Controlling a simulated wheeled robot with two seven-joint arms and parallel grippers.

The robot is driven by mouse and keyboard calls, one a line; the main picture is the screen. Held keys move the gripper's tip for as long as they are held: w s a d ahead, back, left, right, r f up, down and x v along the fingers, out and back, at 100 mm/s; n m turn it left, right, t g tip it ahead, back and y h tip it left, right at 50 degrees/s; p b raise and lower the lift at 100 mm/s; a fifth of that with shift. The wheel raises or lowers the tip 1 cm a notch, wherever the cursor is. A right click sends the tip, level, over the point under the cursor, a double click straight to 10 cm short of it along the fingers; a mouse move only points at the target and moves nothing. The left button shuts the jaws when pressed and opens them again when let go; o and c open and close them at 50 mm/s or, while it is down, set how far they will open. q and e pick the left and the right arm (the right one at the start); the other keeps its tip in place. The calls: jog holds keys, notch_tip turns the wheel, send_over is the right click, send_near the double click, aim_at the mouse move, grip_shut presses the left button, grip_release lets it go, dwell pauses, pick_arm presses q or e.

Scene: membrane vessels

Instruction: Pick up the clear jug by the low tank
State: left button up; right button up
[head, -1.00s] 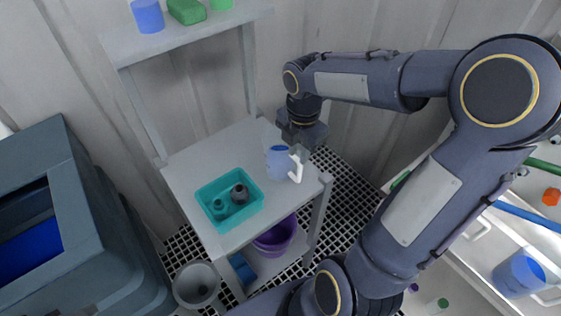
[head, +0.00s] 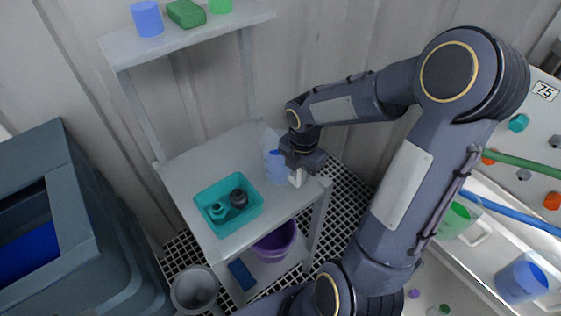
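A clear jug (head: 273,166) with blue liquid and a white handle (head: 297,178) stands on the top of a grey cart (head: 186,166), near its right corner. My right gripper (head: 302,166) points down right at the jug's handle, on the jug's right side. It covers the upper part of the handle. Its fingertips are hidden or too small to tell whether they are closed on the handle. A big grey-blue tank (head: 75,190) stands left of the cart; I cannot tell if this is the low tank. My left gripper is out of view.
A teal tray (head: 205,192) with dark fittings sits left of the jug. A purple bowl (head: 275,243) is on the lower shelf and a grey bucket (head: 195,288) on the floor. Another jug with blue liquid (head: 521,281) stands at right. A raised shelf (head: 190,35) overhangs the cart's back.

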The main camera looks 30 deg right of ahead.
grip_shut()
jog(key=shift+r, duration=0.1)
jog(key=shift+w+r, duration=0.1)
jog(key=shift+r, duration=0.4)
notch_tip(320, 180, up, 2)
jog(key=shift+r+p, duration=0.25)
jog(key=shift+p, duration=0.05)
jog(key=s+a+r, duration=0.6)
jog(key=a+r, duration=0.3)
jog(key=a, duration=0.3)
jog(key=shift+s+a+r+b, duration=0.15)
jog(key=shift+a+r+b, duration=0.05)
jog(key=shift+a+b, duration=0.15)
